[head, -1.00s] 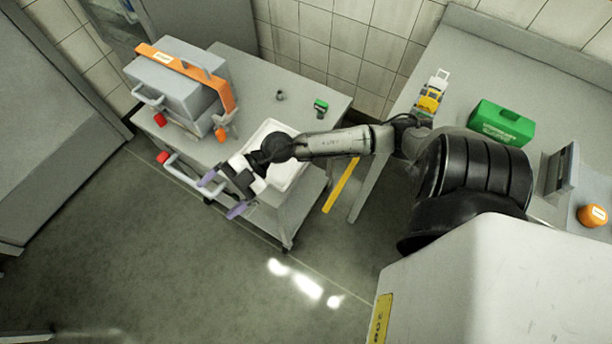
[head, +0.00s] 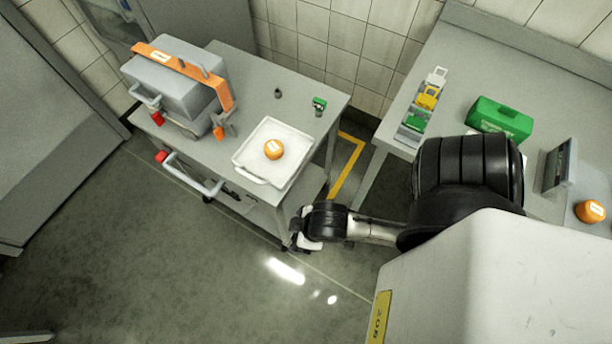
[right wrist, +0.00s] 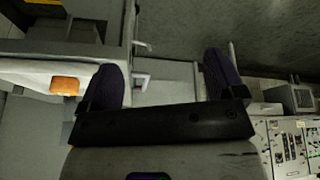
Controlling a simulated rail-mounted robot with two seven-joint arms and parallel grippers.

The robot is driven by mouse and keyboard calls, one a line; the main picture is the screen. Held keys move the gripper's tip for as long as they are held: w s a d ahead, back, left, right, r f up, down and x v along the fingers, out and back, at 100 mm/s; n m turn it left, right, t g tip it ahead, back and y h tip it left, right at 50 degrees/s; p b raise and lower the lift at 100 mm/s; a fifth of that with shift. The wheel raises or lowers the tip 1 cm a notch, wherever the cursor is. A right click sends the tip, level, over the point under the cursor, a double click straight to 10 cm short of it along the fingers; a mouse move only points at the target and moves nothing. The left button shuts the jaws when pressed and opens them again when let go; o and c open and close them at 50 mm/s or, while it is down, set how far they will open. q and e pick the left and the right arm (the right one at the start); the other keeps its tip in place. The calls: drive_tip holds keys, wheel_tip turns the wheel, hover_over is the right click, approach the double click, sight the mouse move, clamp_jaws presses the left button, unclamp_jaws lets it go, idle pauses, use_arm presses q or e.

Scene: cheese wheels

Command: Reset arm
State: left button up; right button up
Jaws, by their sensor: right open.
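My right arm comes in from the right in the head view, with its gripper (head: 299,241) over the floor, just off the front right corner of the cart. The fingers are hard to make out there. In the right wrist view the right gripper (right wrist: 163,78) shows two purple-padded fingers wide apart with nothing between them. An orange cheese wheel (head: 273,149) lies in a white tray (head: 250,173) on the cart, apart from the gripper. An orange patch, apparently the cheese (right wrist: 65,86), shows left of the fingers. My left gripper is not in view.
The cart (head: 325,93) also carries a grey machine (head: 178,90) with an orange bar and a small green item (head: 319,102). A bench at right holds a green box (head: 500,118), colored bins (head: 427,98), a screen (head: 560,166) and another cheese wheel (head: 591,212). The floor (head: 150,260) is clear.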

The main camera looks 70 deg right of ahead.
drive_tip(key=shift+s+a+f+g, duration=0.1)
drive_tip(key=shift+s+a+g, duration=0.3)
drive_tip(key=shift+s, duration=0.35)
wheel_tip(320, 180, up, 33)
drive_tip(key=p, duration=3.3)
